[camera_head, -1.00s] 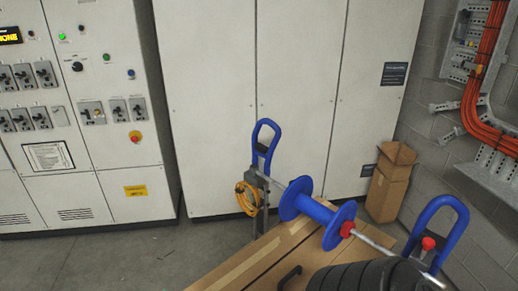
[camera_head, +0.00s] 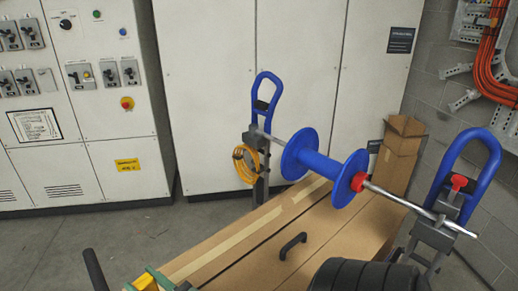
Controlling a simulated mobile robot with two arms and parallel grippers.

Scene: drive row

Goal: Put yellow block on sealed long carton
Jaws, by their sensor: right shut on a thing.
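A long brown carton (camera_head: 228,243) with a pale tape strip along its closed top runs from the bottom edge toward the back. The yellow block (camera_head: 147,283) shows at the bottom edge, left of the carton in the picture, mostly cut off. My right gripper (camera_head: 147,280) is shut on it, with green finger parts on both sides. I cannot tell the gap between the block and the carton. My left gripper is not in view.
A second brown surface with a black handle (camera_head: 292,245) lies right of the carton. A blue spool (camera_head: 325,168) on a rod between two blue-topped stands crosses above. Yellow cable (camera_head: 244,164) hangs on the left stand. A small open box (camera_head: 398,158) stands behind.

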